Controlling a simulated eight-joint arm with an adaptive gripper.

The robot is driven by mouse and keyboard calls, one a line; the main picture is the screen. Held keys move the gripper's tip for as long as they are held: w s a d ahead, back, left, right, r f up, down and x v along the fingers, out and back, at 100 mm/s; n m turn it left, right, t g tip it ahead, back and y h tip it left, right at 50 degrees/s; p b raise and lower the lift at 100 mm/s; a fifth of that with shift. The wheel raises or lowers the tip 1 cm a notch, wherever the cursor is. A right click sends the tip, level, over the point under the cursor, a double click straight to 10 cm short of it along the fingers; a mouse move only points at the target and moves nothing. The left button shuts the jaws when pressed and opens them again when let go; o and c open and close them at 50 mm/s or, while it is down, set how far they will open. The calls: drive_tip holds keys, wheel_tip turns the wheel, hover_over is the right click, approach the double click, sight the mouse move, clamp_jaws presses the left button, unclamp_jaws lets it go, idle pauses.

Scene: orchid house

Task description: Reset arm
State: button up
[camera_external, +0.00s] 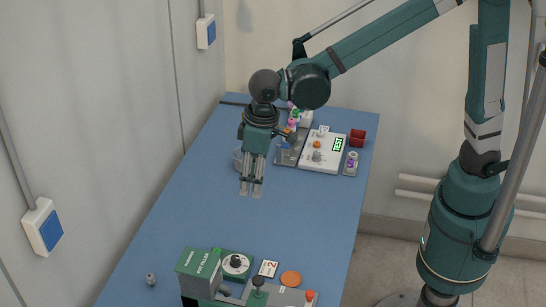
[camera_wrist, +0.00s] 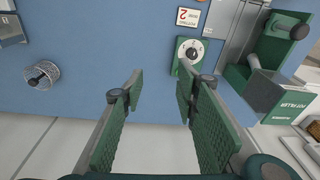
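My gripper (camera_external: 251,187) hangs fingers-down above the middle of the blue table (camera_external: 225,225) in the external view. In the wrist view my gripper (camera_wrist: 155,95) shows two green padded fingers spread apart, with nothing between them. Blue table surface shows beyond the fingertips. My arm reaches in from the right, with its base on the floor beside the table.
A green pot filler (camera_external: 200,265) stands at the table's near end, with a dial (camera_external: 236,264) and number card (camera_external: 267,268) beside it. A small grey object (camera_external: 151,279) sits near left.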

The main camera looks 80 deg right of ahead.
drive_tip(key=s+d+r+t, duration=0.2)
drive_tip(key=s+d+r, duration=0.25)
drive_tip(key=d, duration=0.45)
drive_tip(key=s+d+r+t, duration=0.1)
drive_tip(key=s+d+r, duration=0.2)
drive_tip(key=s+d, duration=0.45)
drive_tip(key=s+d+f+m+t, duration=0.1)
drive_tip(key=s+d+f+t, duration=0.1)
drive_tip(key=s+d, duration=0.9)
drive_tip(key=shift+s+d+f+t+h, duration=0.15)
drive_tip(key=shift+s+d+t+h, duration=0.15)
drive_tip(key=shift+d+t, duration=0.35)
drive_tip(key=shift+d, duration=0.15)
